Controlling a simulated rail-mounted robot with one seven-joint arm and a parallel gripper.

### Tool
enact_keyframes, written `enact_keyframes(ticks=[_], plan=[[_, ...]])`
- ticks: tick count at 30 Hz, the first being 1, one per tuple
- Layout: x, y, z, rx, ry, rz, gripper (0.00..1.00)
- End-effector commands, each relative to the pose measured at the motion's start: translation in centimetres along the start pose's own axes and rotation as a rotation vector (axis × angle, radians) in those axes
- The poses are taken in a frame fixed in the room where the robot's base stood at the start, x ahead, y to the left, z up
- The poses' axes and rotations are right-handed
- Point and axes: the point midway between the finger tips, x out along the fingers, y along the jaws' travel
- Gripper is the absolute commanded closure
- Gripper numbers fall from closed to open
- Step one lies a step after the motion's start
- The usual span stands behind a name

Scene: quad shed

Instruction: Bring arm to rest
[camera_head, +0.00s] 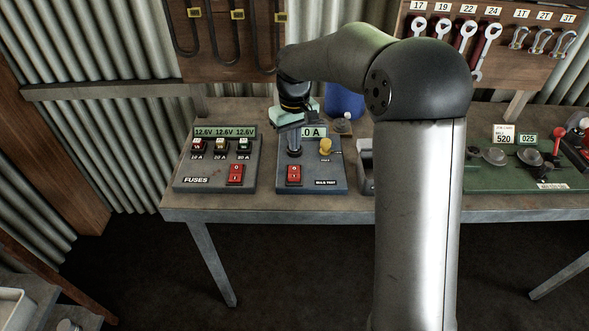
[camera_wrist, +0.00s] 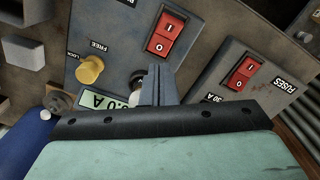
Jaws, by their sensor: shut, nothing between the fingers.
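My arm (camera_head: 415,200) rises in the foreground of the head view and bends left over the bench. The fingertips are in front of the panel, close to a small round dark part (camera_wrist: 137,78), perhaps a socket. I cannot tell whether they touch it. The panel's yellow knob (camera_head: 326,146) and red switch (camera_head: 294,175) are close by. My gripper partly covers the panel's display.
A blue container (camera_head: 345,102) is behind my gripper. A green test board (camera_head: 515,178) lies at right. Wrenches (camera_head: 487,50) and shackles hang on the back board. Open air lies above the bench's left part.

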Motion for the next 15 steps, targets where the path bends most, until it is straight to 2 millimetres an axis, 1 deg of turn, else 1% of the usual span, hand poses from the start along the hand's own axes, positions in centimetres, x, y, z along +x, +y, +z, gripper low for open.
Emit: enact_keyframes(ticks=[12, 14, 15], plan=[[0.0, 0.0, 0.1, 0.001, 0.000, 0.001, 1.00], [-0.2, 0.0, 0.6, 0.005, 0.000, 0.005, 1.00], [-0.6, 0.0, 1.3, 0.012, 0.001, 0.010, 1.00]])
